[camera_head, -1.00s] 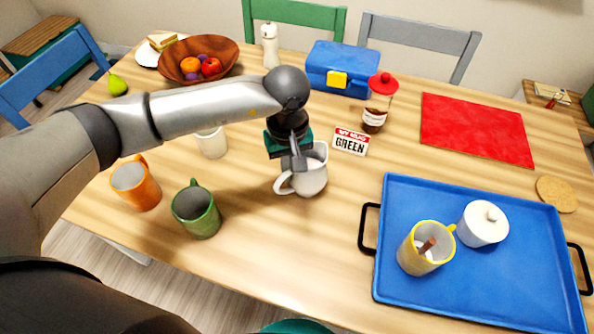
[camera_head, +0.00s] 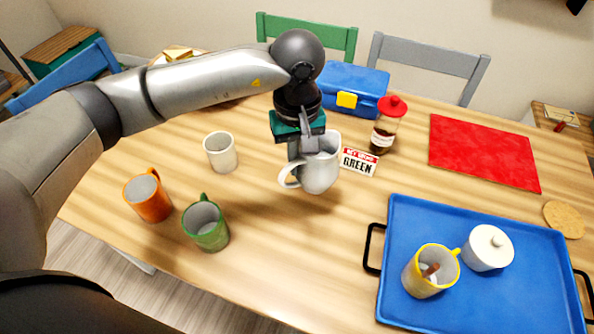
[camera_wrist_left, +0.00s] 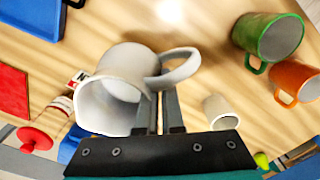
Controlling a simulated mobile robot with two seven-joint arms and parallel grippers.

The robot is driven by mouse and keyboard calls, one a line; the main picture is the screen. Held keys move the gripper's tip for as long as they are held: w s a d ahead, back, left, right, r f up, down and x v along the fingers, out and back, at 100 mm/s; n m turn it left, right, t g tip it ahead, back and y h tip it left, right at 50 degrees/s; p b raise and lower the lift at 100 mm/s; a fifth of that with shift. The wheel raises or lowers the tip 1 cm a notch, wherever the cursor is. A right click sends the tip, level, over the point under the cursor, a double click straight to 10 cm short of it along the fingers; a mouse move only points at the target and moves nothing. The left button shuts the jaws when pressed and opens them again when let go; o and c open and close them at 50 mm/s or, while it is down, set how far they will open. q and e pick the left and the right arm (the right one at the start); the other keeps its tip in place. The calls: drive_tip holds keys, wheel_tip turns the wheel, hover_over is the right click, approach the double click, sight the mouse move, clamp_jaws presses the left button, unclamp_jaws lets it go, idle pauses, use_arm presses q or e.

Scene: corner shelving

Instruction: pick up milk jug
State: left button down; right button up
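The white milk jug (camera_head: 321,174) hangs in my left gripper (camera_head: 308,147), its shadow apart from it on the wood, so it appears held above the table. My left gripper is shut on the jug's wall near the rim, and the jug's handle points left. In the left wrist view, the jug (camera_wrist_left: 112,92) lies on its side in the picture, its mouth towards the lower left, with the fingers (camera_wrist_left: 160,112) narrow together at its rim. The exact contact is partly hidden. My right gripper is out of view.
A white cup (camera_head: 221,153), a green mug (camera_head: 207,228) and an orange mug (camera_head: 149,199) stand left. The sign (camera_head: 358,162), syrup bottle (camera_head: 386,130) and blue box (camera_head: 346,84) are close behind. A blue tray (camera_head: 480,307) lies right. Table in front is clear.

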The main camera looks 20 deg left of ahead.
use_arm(q)
drive_tip(key=shift+r+p, duration=0.65)
drive_tip(key=shift+r, duration=4.7)
drive_tip(key=shift+r, duration=0.1)
drive_tip(key=shift+d, duration=0.1)
